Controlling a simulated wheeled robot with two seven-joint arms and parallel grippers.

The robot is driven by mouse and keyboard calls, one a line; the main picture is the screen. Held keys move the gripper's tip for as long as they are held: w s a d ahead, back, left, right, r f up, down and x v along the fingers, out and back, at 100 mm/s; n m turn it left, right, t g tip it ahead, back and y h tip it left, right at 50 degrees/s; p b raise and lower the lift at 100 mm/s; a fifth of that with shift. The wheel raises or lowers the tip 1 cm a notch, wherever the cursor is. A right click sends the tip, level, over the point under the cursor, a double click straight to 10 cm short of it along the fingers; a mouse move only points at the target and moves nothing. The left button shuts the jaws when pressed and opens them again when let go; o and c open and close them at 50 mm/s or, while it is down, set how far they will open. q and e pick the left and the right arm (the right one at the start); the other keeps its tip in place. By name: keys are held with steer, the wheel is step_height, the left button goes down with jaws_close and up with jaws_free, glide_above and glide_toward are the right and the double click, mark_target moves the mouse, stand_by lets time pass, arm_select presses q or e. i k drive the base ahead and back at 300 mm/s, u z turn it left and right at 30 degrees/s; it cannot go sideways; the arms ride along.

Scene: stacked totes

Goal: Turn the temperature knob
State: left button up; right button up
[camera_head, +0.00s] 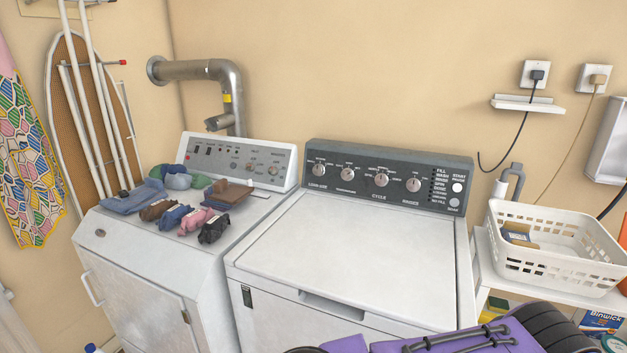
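The washer (352,255) stands in the middle with its lid shut. Its dark control panel (440,165) runs along the back and carries several round silver knobs in a row. The second knob from the left (348,174) has a longer, small label under it that seems to read temperature. The knob to its left (319,170) is labelled load size, and the one to its right (381,179) is labelled cycle. The knob's exact pointer setting is too small to tell. Neither of my grippers is in view. Purple and black parts at the bottom edge appear to be mine.
A dryer (130,250) stands left of the washer, with folded clothes (180,215) on top. A white basket (550,255) sits on a shelf at right. An ironing board (75,110) leans at the left wall. The washer lid is clear.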

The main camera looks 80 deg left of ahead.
mark_target(347, 174)
steer(key=k, duration=0.9)
steer(key=u, duration=0.3)
